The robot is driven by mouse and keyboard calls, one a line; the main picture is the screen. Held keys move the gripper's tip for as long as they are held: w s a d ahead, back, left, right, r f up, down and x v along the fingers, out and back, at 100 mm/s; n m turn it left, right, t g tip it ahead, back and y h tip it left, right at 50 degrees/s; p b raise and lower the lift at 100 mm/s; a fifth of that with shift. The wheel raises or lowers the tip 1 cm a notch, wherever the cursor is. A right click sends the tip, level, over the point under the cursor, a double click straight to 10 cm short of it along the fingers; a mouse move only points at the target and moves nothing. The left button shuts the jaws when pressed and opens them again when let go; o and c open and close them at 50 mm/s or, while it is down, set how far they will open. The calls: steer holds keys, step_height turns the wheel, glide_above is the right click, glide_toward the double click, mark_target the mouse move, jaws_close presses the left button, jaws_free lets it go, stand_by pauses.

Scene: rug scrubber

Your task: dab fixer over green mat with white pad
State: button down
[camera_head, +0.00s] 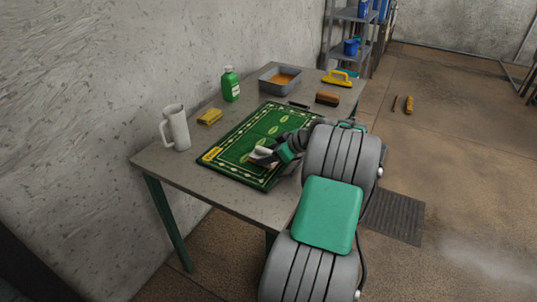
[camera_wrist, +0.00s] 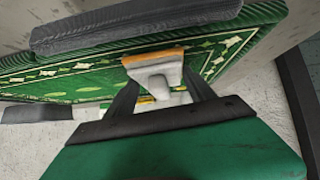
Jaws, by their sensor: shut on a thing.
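The green patterned mat (camera_head: 236,141) lies on the table, with a yellow patch at its left corner. My gripper (camera_head: 268,154) is low over the near right part of the mat. It is shut on the white pad (camera_head: 261,150), which also shows between the fingers in the wrist view (camera_wrist: 153,70) with an orange-brown edge. I cannot tell whether the pad touches the mat. A green bottle with a white cap (camera_head: 230,85) stands behind the mat. A grey tray (camera_head: 268,84) holds orange-brown liquid; which of these is the fixer is unclear.
On the table (camera_head: 230,196) are a white pitcher (camera_head: 176,130), a yellow sponge (camera_head: 209,116), a brown brush (camera_head: 328,98) and a yellow-handled tool (camera_head: 337,78). The wall borders the table's back. A grey shelf (camera_head: 351,40) stands beyond its far end.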

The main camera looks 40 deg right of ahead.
steer(key=shift+f, duration=0.15)
step_height(320, 180, up, 4)
steer(key=p, duration=0.2)
steer(key=shift+r+p, duration=0.2)
steer(key=shift+p, duration=0.1)
steer(key=shift+r, duration=0.1)
